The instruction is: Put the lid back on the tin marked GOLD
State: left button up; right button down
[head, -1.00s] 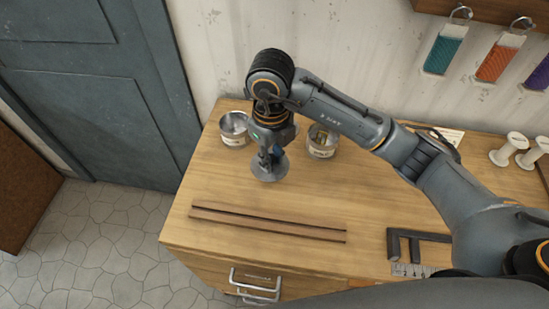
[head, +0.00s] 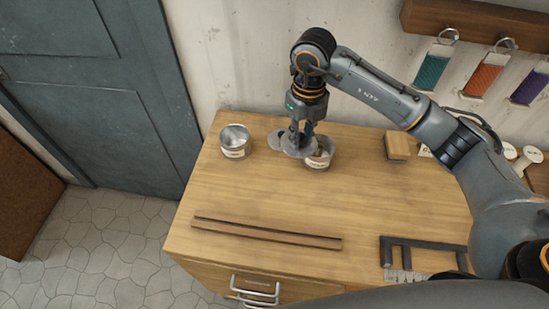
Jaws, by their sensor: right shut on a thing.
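My right gripper (head: 301,143) points down over the bench and is shut on a round grey lid (head: 293,149). The held lid is beside and partly over the left rim of the right tin (head: 321,160); I cannot tell whether they touch. This tin is open with its contents partly showing. A second open tin (head: 235,143) stands to the left, grey inside. Both tins have pale labels too small to read. Another grey disc (head: 275,139), seemingly a lid, shows just left of the held one, partly hidden. My left gripper is not in view.
A dark angled frame (head: 421,243) and a ruler lie front right. A wooden block (head: 397,146) and white spools (head: 527,158) are at the back right. The bench middle is clear.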

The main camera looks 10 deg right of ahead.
jog(key=w+d+m+p, duration=0.1)
jog(key=w+d, duration=0.2)
jog(key=d, duration=0.4)
jog(key=shift+w+d+f+b, duration=0.1)
jog(key=shift+f+b, duration=0.9)
jog(key=shift+f, duration=0.6)
jog(key=shift+w+d+f+b, duration=0.1)
jog(key=shift+f+b, duration=0.85)
jog(key=shift+f, duration=0.6)
jog(key=shift+s+f+b, duration=0.1)
jog(key=shift+f+b, duration=0.05)
jog(key=shift+b, duration=0.45)
jog(key=c, duration=0.6)
grip_release()
